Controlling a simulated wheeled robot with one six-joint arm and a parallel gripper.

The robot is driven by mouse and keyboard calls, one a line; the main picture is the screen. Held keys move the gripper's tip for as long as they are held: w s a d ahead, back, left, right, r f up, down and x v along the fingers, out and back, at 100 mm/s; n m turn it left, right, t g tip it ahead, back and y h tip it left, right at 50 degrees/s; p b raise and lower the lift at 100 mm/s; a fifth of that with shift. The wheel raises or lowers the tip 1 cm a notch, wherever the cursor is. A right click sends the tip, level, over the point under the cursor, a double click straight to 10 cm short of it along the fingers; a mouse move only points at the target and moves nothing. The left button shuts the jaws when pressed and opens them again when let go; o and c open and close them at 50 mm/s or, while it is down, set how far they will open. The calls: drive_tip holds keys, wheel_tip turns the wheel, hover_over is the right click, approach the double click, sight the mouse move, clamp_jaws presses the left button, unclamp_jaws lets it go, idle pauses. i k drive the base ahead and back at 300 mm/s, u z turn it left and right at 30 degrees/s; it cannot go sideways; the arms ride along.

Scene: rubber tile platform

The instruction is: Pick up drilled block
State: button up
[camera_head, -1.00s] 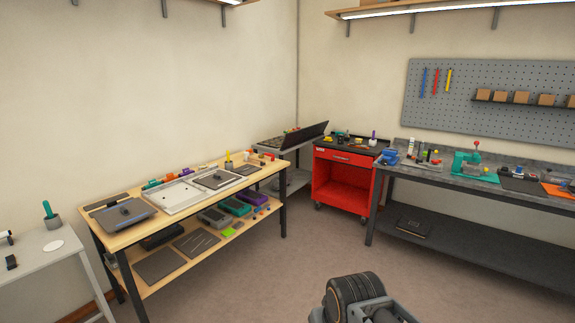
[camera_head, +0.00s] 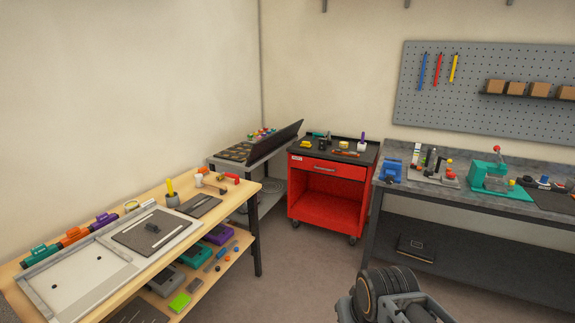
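I cannot surely pick out the drilled block at this distance. A small dark piece (camera_head: 152,228) lies on the dark grey mat (camera_head: 128,238) on the wooden workbench (camera_head: 262,187) at left, too small to show any holes. Several small items also stand on the red cart (camera_head: 329,170) and on the grey bench (camera_head: 393,145) at right, too small to identify. Part of my arm (camera_head: 385,298) shows at the bottom right, apart from all the furniture. My gripper's fingers are not visible.
A dark panel (camera_head: 275,142) stands tilted on a grey stand between the wooden workbench and the red cart. A teal press (camera_head: 490,175) stands on the grey bench. A pegboard (camera_head: 490,90) hangs behind it. The floor (camera_head: 290,275) in the middle is clear.

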sight(322, 142)
drive_tip(key=z, duration=0.2)
drive_tip(key=i, duration=4.35)
drive_tip(key=u, duration=0.15)
